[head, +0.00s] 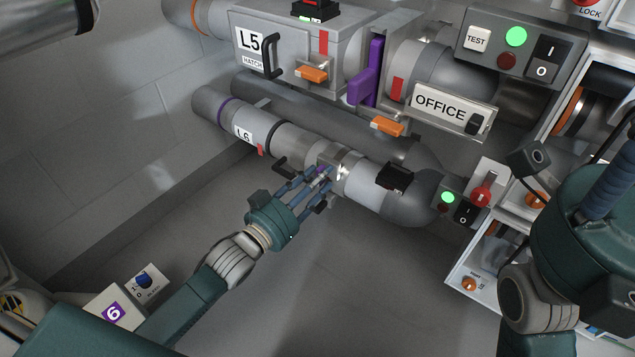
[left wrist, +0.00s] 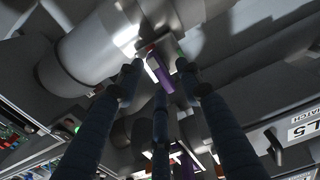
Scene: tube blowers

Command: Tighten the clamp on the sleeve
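The grey L6 tube (head: 222,112) runs down to the right in the head view, with a silvery sleeve (head: 323,151) along its middle. A small clamp with a purple lever sits low on the sleeve; the purple lever (left wrist: 158,72) shows best in the left wrist view. My left gripper (head: 322,178) is at the sleeve's underside, and its fingers partly hide the clamp in the head view. In the left wrist view its blue fingers (left wrist: 158,75) are spread on both sides of the purple lever, with gaps visible. Contact is unclear. My right gripper is not visible.
The L5 hatch box (head: 290,50) with a purple lever (head: 368,75) is above. An OFFICE sign (head: 450,110) and a TEST panel (head: 520,45) are at upper right. A small switch panel (head: 458,205) stands by the tube's right end. The floor (head: 370,280) below is clear.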

